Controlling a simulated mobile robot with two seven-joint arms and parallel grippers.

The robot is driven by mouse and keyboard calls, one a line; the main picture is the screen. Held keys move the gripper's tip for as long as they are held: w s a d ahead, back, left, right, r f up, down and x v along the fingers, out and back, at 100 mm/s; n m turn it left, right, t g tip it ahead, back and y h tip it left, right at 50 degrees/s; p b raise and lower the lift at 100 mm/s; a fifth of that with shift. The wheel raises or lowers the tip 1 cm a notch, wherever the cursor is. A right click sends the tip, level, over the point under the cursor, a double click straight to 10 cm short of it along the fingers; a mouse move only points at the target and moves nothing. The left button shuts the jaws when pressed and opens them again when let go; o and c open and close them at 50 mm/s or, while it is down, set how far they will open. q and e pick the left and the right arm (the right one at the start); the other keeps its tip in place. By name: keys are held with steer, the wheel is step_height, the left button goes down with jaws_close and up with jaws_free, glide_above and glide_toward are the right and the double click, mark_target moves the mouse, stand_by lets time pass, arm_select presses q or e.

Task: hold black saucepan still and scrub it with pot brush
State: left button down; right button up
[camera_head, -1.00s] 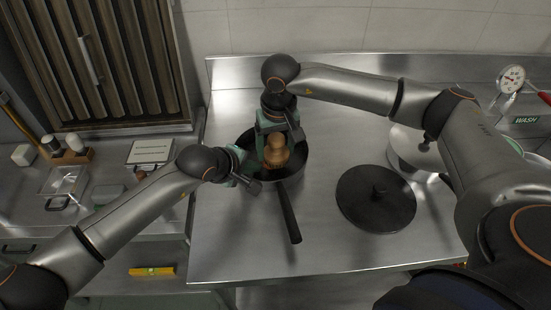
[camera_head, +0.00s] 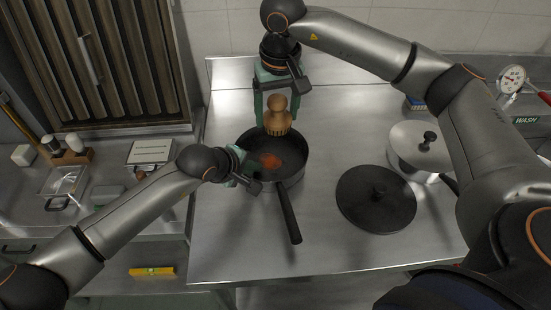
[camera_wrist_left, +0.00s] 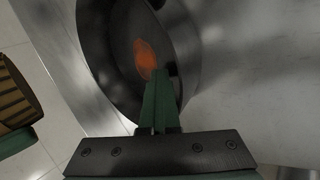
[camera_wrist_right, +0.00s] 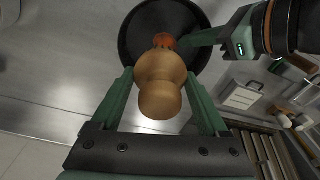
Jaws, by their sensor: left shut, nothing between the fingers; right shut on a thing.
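The black saucepan (camera_head: 292,158) sits on the steel counter with its handle pointing toward the front. An orange-red stain (camera_head: 270,162) shows on its inside bottom, also in the left wrist view (camera_wrist_left: 145,58). My right gripper (camera_head: 277,112) is shut on the wooden pot brush (camera_head: 277,108) and holds it bristles down above the back part of the pan, apart from the stain. The brush also shows in the right wrist view (camera_wrist_right: 160,85). My left gripper (camera_head: 252,178) is shut, its fingertips at the pan's left front rim; whether they touch it is unclear.
A black lid (camera_head: 376,205) lies right of the pan. Behind it stands a steel pot (camera_head: 420,148) with a lid. A yellow level (camera_head: 152,271) and small containers are on the left. Counter in front of the pan is clear.

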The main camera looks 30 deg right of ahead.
mark_target(272, 99)
steer(key=shift+r, duration=0.35)
steer(key=d+r, duration=0.3)
steer(key=d, duration=0.8)
steer(key=shift+a, duration=6.1)
steer(key=shift+f, duration=0.15)
steer(key=shift+f, duration=7)
steer(key=shift+f, duration=0.1)
